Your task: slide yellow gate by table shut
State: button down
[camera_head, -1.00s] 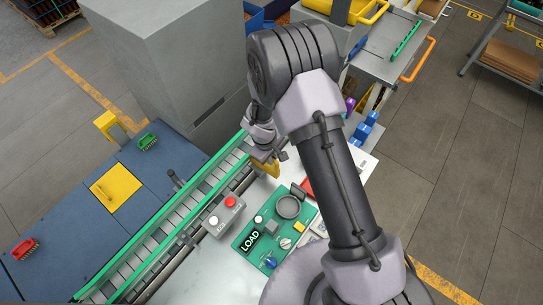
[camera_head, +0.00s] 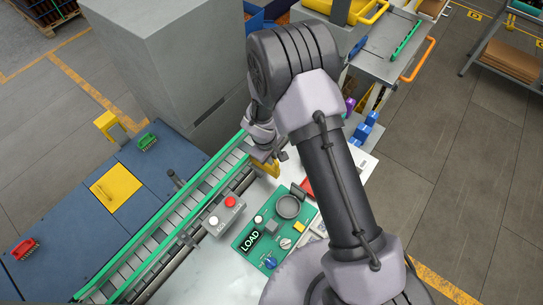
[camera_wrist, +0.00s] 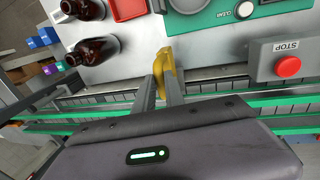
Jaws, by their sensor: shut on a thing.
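The yellow gate (camera_wrist: 166,62) shows in the wrist view as a narrow upright yellow piece at the table-side edge of the conveyor. My gripper (camera_wrist: 162,82) has its two fingers closed on it. In the head view the yellow gate (camera_head: 273,169) is small and partly hidden by my gripper (camera_head: 276,159), beside the green-railed conveyor (camera_head: 190,213). How far the gate reaches across the belt cannot be told.
A red STOP button box (camera_wrist: 285,62) stands at the right in the wrist view. The green LOAD panel (camera_head: 262,232) is on the white table. A grey cabinet (camera_head: 160,60) stands behind the conveyor.

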jog(key=w+a, duration=0.2)
jog(key=a, duration=0.1)
jog(key=w+a, duration=0.1)
jog(key=a, duration=0.1)
jog(key=shift+w+f+b, duration=0.2)
jog(key=shift+w+b, duration=0.15)
jog(key=shift+w, duration=0.05)
jog(key=shift+w+r, duration=0.1)
jog(key=shift+r, duration=0.1)
jog(key=c, duration=1.6)
grip_release()
jog(key=shift+a, duration=0.1)
jog(key=shift+o, duration=1)
jog(key=shift+w+a, duration=0.1)
